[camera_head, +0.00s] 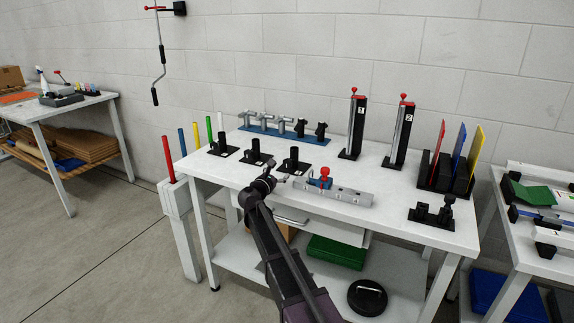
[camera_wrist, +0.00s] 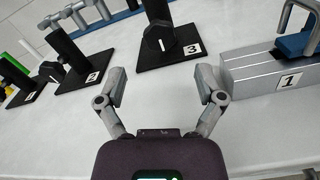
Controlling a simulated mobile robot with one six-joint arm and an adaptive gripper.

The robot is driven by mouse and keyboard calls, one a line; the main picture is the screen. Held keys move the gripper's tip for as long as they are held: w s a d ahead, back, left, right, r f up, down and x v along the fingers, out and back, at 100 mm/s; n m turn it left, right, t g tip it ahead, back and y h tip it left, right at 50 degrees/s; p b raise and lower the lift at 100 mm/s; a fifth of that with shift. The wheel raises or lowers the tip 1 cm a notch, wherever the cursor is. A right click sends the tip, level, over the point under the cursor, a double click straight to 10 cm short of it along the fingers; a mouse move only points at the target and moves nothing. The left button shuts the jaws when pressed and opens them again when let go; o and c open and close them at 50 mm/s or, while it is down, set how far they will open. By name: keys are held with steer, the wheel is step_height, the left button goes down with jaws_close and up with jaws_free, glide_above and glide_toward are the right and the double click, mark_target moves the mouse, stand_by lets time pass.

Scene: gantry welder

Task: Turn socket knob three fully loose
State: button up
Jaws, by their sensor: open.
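Socket three is a black upright post on a black base plate with a white "3" label. Its dark faceted knob (camera_wrist: 160,38) faces my gripper and has a white mark on its face. The same socket three (camera_head: 294,163) is the rightmost of the three black sockets in the head view. My gripper (camera_wrist: 162,85) is open and empty. Its two grey fingers are spread to either side of the knob in the wrist picture, short of the base plate and apart from the knob. In the head view my gripper (camera_head: 268,181) is at the table's front edge.
Socket two (camera_wrist: 70,50) stands left of socket three. A silver block (camera_wrist: 270,75) labelled "1", with a blue clamp (camera_wrist: 296,44), is close on the right. A blue rack of grey fittings (camera_head: 262,131) stands behind. The white tabletop (camera_wrist: 60,130) before the sockets is clear.

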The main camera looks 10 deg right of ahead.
mark_target(287, 164)
steer(key=x, duration=0.7)
steer(key=shift+w+d, duration=0.15)
steer(key=shift+w, duration=0.05)
steer(key=c, duration=1.2)
steer(key=shift+o, duration=0.2)
steer(key=shift+n, duration=0.4)
steer(key=n, duration=1.7)
steer(key=shift+d+r+n, duration=0.1)
steer(key=shift+n, duration=0.3)
steer(key=n, duration=0.6)
steer(key=shift+n, duration=0.3)
